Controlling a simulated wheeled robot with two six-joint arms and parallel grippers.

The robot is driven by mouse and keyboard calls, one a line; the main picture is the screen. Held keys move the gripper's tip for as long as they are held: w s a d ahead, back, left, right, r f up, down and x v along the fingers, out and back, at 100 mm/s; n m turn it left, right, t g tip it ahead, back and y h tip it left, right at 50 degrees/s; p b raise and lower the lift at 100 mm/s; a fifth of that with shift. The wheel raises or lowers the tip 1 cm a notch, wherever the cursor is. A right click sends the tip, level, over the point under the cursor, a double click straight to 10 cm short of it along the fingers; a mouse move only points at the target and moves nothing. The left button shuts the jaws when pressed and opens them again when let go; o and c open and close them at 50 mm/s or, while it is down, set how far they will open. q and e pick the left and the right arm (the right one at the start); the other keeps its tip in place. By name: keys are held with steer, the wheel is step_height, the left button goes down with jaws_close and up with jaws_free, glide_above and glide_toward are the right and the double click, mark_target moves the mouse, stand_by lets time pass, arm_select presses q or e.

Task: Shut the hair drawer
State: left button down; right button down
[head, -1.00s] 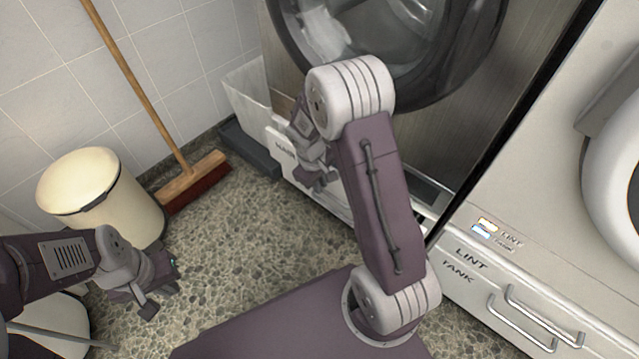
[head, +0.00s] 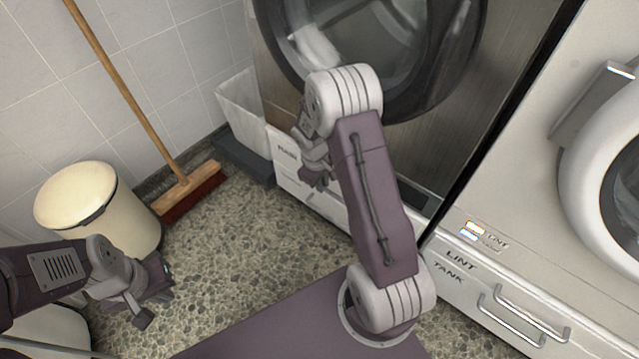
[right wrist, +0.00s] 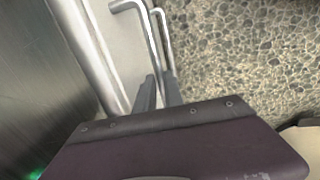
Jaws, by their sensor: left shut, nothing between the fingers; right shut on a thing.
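The hair drawer (head: 290,172) is a pale drawer front with dark lettering, low under the dark round-doored machine. A thin strip behind its front edge still shows, so it stands slightly out. My right gripper (head: 318,178) is at the drawer front, partly hidden by my own arm. In the right wrist view its fingers (right wrist: 160,94) are shut on the drawer's metal handle (right wrist: 148,38), in front of the pale drawer face (right wrist: 118,45). My left gripper (head: 152,305) is shut and empty, low over the floor at the left, far from the drawer.
A second drawer, marked LINT TANK (head: 440,262), with metal handles (head: 520,315), is at the right. A cream bin (head: 95,205), a broom (head: 190,190) and a white container (head: 242,110) stand at the left. The speckled floor (head: 240,240) between is clear.

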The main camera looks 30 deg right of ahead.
steer(key=c, duration=1.6)
jaws_free()
steer(key=shift+w+d, duration=0.1)
steer(key=shift+d, duration=0.1)
steer(key=shift+o, duration=0.7)
step_height(320, 180, up, 9)
steer(key=a+p, duration=0.1)
steer(key=p, duration=0.5)
steer(key=shift+s+a+p, duration=0.25)
steer(key=shift+s+p, duration=0.1)
